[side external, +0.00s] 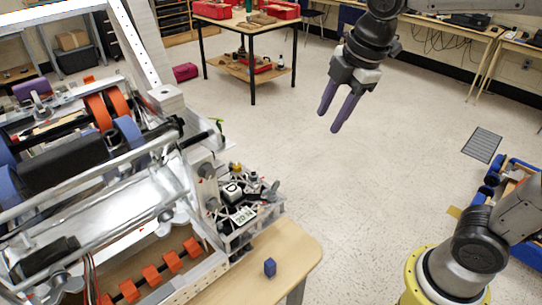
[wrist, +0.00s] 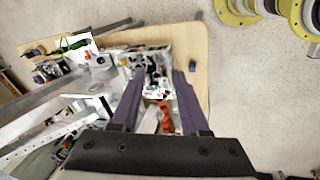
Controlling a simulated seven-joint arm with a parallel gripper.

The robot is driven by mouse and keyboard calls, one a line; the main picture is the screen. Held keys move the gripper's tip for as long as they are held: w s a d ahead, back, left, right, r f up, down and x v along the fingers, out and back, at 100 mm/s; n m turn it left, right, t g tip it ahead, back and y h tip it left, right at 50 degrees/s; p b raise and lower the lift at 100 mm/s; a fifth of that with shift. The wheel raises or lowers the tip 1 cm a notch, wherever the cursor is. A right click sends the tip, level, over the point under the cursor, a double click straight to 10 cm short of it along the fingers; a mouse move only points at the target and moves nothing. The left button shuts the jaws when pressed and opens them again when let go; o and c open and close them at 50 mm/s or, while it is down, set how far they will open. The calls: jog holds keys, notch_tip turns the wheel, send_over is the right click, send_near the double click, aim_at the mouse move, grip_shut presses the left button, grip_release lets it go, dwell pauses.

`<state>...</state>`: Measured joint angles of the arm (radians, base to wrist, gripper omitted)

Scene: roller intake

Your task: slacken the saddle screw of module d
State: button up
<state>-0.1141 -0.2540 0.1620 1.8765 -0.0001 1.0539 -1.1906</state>
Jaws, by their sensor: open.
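Module D (side external: 232,190) is a small metal-framed unit with a black "D" label and a "20 N" label, fixed at the right end of the roller machine. Small knobs and fittings sit on its top; I cannot tell which one is the saddle screw. My gripper (side external: 336,119), with two purple fingers, hangs in the air to the upper right of the module, apart from it. It is open and empty. In the wrist view the module (wrist: 157,72) shows beyond and between my fingers (wrist: 154,82).
The roller machine (side external: 100,190) with orange and blue wheels fills the left side. A small blue block (side external: 270,267) lies on the wooden table (side external: 300,250) near the module. A work table (side external: 250,27) stands at the back. Open floor lies under my gripper.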

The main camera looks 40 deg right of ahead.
jog(key=w+a+f+n+g, duration=0.25)
jog(key=w+a+f, duration=0.25)
jog(key=w+f, duration=0.25)
jog(key=n, duration=0.2)
send_over(271, 185)
jog(key=shift+m+g, duration=0.25)
jog(key=shift+g, duration=0.2)
notch_tip(271, 185, down, 4)
jog(key=shift+f, duration=0.2)
jog(key=shift+a+f, duration=0.1)
jog(key=shift+f, duration=4.4)
grip_shut()
